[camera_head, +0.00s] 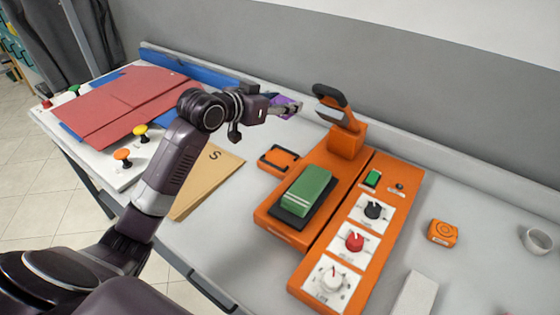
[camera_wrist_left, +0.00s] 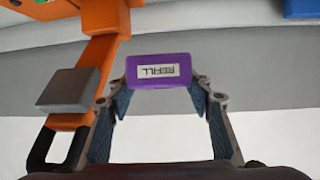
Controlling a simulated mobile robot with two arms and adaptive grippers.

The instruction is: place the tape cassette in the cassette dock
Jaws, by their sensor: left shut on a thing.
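The tape cassette appears to be the small purple block (camera_head: 286,103) marked REFILL, which reads upside down in the left wrist view (camera_wrist_left: 158,82). My left gripper (camera_head: 290,107) is shut on it, with a fingertip at each side. It holds the cassette behind the orange machine, left of its raised press arm; fingers partly hide it in the head view. A small orange frame with a dark middle (camera_head: 278,160) on the machine's left side looks like the cassette dock, and it shows empty. My right gripper is not in view.
The orange machine (camera_head: 320,205) bears a green pad, knobs and a raised arm with a black handle (camera_head: 331,95) close to my gripper.

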